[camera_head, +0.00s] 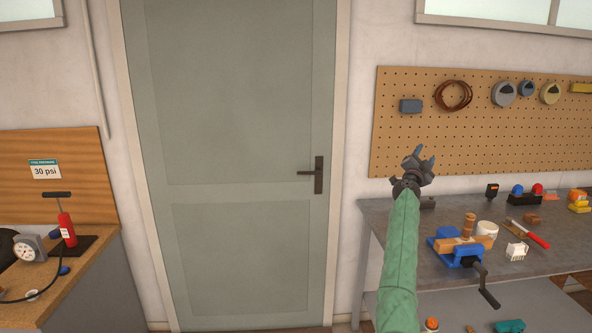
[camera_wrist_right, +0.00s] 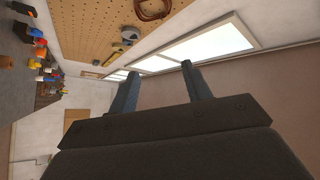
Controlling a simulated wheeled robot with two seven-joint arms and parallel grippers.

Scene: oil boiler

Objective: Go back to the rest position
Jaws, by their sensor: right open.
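My left gripper is in neither view.
A grey door (camera_head: 240,110) with a dark handle fills the middle. At right is a workbench (camera_head: 390,235) with a blue vise (camera_head: 458,252), wood pieces and tools, below a pegboard (camera_head: 480,135). At left, a counter (camera_head: 85,275) holds a red pump (camera_head: 67,228) and gauge (camera_head: 29,248).

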